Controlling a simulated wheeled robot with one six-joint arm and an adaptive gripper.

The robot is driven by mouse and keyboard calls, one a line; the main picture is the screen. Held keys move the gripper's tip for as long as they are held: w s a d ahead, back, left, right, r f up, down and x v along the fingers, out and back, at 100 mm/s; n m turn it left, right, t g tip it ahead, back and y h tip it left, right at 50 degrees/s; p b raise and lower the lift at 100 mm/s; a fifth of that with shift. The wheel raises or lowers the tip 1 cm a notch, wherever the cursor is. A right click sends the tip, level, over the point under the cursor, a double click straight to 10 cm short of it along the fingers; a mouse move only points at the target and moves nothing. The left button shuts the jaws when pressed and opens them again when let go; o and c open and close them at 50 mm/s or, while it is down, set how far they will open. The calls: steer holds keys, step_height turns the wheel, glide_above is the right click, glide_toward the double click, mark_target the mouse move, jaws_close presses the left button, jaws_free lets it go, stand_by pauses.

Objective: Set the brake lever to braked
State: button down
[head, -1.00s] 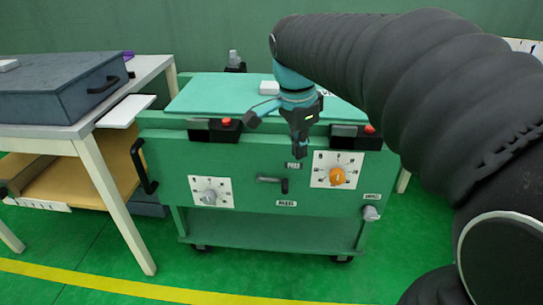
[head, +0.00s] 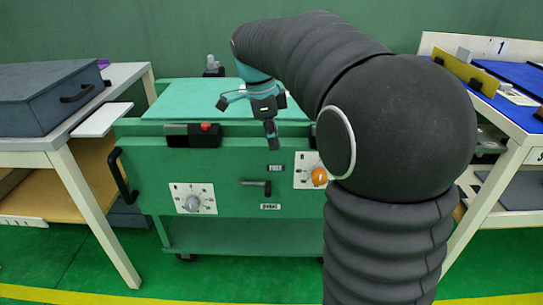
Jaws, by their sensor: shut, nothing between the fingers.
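The brake lever (head: 254,183) is a short grey bar with a dark end piece at its right, on the green front panel of the cart. It lies about level. Small labels sit above (head: 275,171) and below (head: 270,206) it; their print is too small to read surely. My gripper (head: 272,143) points down in front of the cart's top edge, above the lever in the picture and apart from it. Its fingers are shut and empty.
A grey dial (head: 193,204) is left of the lever and an orange dial (head: 319,176) is right, close to my arm in the picture. A black cart handle (head: 122,178) is at the left. Tables flank the cart. My arm hides the cart's right side.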

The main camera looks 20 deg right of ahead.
steer(key=f, duration=0.3)
steer(key=d+f, duration=0.1)
steer(key=f, duration=0.2)
steer(key=f+b, duration=0.1)
steer(key=f, duration=0.2)
steer(key=shift+s+d+f, duration=0.1)
steer(key=shift+s+d, duration=0.2)
steer(key=shift+s, duration=0.05)
steer(key=shift+w+a+f, duration=0.25)
steer(key=shift+a+f, duration=0.45)
steer(key=shift+f, duration=0.15)
steer(key=shift+w+a+f, duration=0.15)
steer(key=shift+a+f, duration=0.25)
steer(key=shift+f, duration=0.2)
steer(key=shift+d+f+y+b, duration=0.15)
steer(key=shift+f+y+b, duration=0.15)
steer(key=shift+b, duration=0.05)
